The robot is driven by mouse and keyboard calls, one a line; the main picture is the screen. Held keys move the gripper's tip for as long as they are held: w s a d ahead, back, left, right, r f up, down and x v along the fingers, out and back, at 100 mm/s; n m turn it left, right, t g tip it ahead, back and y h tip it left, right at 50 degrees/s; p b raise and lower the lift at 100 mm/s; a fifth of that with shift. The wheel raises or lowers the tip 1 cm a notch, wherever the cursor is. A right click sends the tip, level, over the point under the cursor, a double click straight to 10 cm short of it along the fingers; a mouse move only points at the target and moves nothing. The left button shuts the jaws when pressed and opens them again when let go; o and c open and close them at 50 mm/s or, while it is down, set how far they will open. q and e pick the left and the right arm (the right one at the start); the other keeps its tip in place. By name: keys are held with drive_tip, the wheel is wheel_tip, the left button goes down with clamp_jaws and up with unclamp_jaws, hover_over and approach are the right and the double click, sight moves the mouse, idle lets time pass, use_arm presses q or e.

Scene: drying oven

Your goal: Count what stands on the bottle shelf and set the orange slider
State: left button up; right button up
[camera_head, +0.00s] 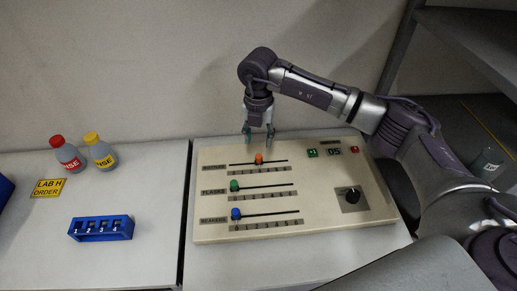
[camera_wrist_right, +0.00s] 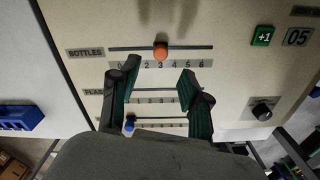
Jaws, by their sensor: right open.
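The orange slider (camera_head: 258,158) sits in the top slot, labelled BOTTLES, of the beige control panel (camera_head: 330,215). In the wrist view the orange slider (camera_wrist_right: 161,51) stands at about 3 on a scale from 0 to 6. My right gripper (camera_head: 259,135) points down above and behind the slider in the head view, open and empty. In the wrist view its fingers (camera_wrist_right: 158,88) are spread, apart from the slider. No shelf is clearly marked as the bottle shelf; a dim dark-green bottle (camera_head: 488,161) shows at the right among grey shelving. My left gripper is out of view.
The panel also has a green slider (camera_head: 234,185), a blue slider (camera_head: 236,214), a black knob (camera_head: 352,195) and a display (camera_head: 335,151) reading 05. Left are red-capped (camera_head: 66,155) and yellow-capped (camera_head: 100,152) bottles, a yellow sign (camera_head: 48,187) and a blue rack (camera_head: 101,236).

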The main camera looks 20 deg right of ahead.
sight(259, 156)
drive_tip(key=shift+r, duration=2.4)
drive_tip(key=shift+f, duration=0.1)
